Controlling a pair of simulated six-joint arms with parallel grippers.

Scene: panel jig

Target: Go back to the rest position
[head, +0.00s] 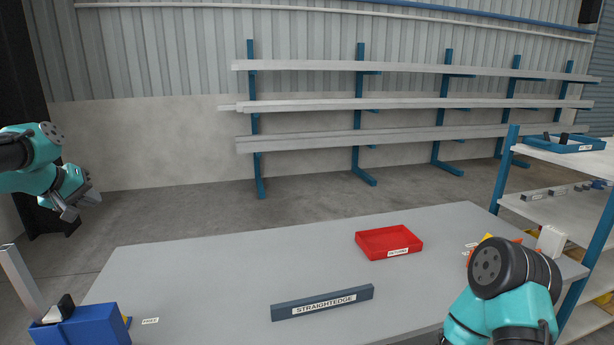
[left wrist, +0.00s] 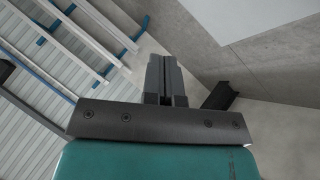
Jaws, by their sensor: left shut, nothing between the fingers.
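My left gripper (head: 82,204) is raised in the air at the left of the head view, off the left end of the grey table (head: 220,262). In the left wrist view its two fingers (left wrist: 165,62) lie together, shut and empty. My right arm shows at the lower right of the head view, over the table's right end. Its gripper is out of sight.
A straightedge block (head: 322,302) lies near the table's front. A red tray (head: 389,242) sits at the right of centre. A blue box (head: 85,328) is at the front left corner. A shelf unit (head: 560,153) stands right; a rack of bars (head: 360,105) stands behind.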

